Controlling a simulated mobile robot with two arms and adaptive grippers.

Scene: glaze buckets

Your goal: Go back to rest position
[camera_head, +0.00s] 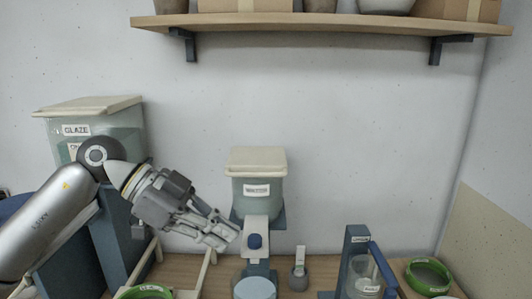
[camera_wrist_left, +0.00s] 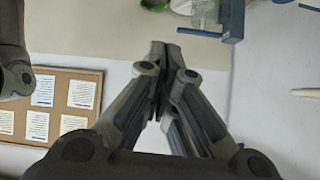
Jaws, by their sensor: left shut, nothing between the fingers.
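My left gripper (camera_head: 228,238) reaches in from the left in the head view, just left of the middle dispenser. In the left wrist view its fingers (camera_wrist_left: 164,48) meet at the tips, with nothing between them. The middle dispenser (camera_head: 257,188) is a small grey-green bucket with a cream lid and a white label, mounted on a blue stand. A large glaze bucket (camera_head: 120,121) with a cream lid stands behind my left arm, partly hidden by it. My right gripper does not show in either view.
A blue stand (camera_head: 356,240) holding a clear container stands at the right. Green-rimmed round dishes lie at the right (camera_head: 428,276) and at the front left (camera_head: 146,292). A wall shelf (camera_head: 320,24) hangs above. A notice board (camera_wrist_left: 62,105) shows in the left wrist view.

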